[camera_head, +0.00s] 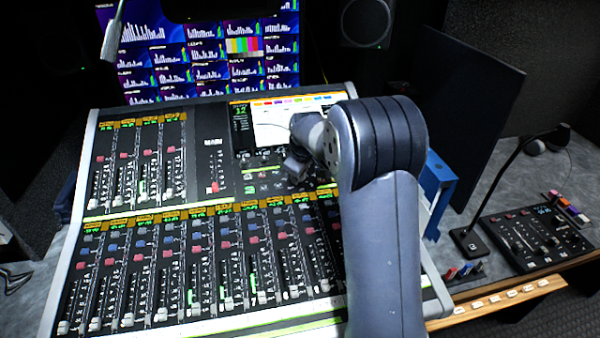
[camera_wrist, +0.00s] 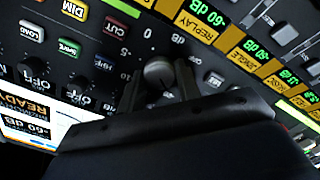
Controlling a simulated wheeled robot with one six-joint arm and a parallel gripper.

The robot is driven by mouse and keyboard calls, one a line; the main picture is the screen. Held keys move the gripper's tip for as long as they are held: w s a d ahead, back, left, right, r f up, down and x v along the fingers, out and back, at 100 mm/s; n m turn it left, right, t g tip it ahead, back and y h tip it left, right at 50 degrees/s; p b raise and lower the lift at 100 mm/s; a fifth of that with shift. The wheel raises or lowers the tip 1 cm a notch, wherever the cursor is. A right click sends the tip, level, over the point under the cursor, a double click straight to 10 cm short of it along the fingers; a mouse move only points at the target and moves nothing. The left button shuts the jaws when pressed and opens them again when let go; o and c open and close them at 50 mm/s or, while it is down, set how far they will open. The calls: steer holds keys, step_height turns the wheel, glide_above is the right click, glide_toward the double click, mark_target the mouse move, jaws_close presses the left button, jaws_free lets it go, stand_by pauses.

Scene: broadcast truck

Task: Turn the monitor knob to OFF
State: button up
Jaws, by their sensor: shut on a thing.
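A round grey knob (camera_wrist: 158,72) stands on the black mixing console panel in the wrist view. My gripper (camera_wrist: 160,82) is shut on it, with one dark finger on each side. I cannot make out which mark the knob points to. In the head view my gripper (camera_head: 297,160) is at the console's upper right, below its small screen (camera_head: 285,122). My arm hides the knob there.
The mixing console (camera_head: 213,152) has rows of faders below and left of my gripper. A blue holder (camera_head: 436,185) and a desk microphone (camera_head: 470,240) stand to the right.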

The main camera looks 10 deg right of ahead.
steer(key=n, duration=0.4)
steer(key=shift+n, duration=0.4)
steer(key=n, duration=0.3)
steer(key=shift+n, duration=0.3)
steer(key=n, duration=0.4)
steer(key=shift+n, duration=1.8)
steer(key=o, duration=1)
steer(key=shift+c, duration=0.2)
